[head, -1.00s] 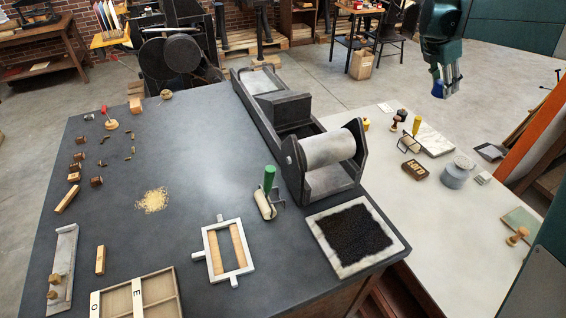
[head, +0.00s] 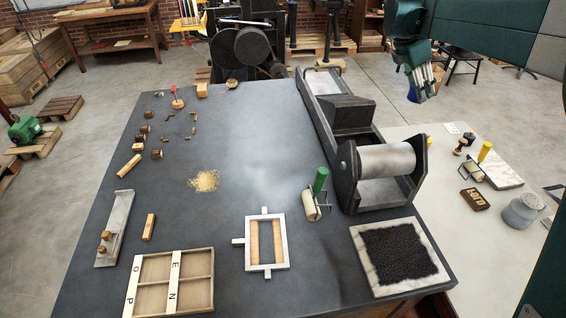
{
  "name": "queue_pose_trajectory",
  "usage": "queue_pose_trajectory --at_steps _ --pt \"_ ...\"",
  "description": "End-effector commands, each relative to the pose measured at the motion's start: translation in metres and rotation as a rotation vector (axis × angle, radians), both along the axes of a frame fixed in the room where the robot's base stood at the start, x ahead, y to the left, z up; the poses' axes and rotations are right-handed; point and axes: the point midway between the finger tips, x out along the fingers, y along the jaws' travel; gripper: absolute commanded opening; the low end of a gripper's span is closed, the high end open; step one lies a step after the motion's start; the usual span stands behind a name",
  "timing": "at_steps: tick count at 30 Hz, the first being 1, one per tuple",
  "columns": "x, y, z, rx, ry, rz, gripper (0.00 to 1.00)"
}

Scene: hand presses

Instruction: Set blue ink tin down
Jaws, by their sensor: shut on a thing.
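My gripper (head: 424,80) hangs from my dark green arm at the upper right of the head view. Its fingers are shut on the blue ink tin (head: 413,95), of which only a small blue part shows below and beside the fingers. The rest of the tin is hidden by the fingers. The tin is in the air, with grey floor behind it in the picture, beyond the roller press. It touches no surface that I can see.
A dark table (head: 110,262) carries a roller press (head: 385,160), a green-handled roller (head: 319,183), an inked slab (head: 400,256), a white frame (head: 250,258) and a type case (head: 140,285). A pale table (head: 480,240) at right holds a grey jar (head: 522,210) and a yellow-handled roller (head: 485,152). The dark table's middle is mostly clear.

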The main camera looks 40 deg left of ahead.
Motion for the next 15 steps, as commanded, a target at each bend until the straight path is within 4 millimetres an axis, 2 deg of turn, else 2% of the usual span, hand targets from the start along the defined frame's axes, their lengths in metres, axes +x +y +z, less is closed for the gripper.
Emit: queue_pose_trajectory --at_steps 1,3,15 --pt "-0.008 0.018 0.000 -0.001 0.000 0.011 0.17" --pt "-0.018 0.039 0.000 -0.001 0.000 0.019 0.17" --pt "-0.084 0.151 0.001 -0.007 -0.005 0.071 0.17"
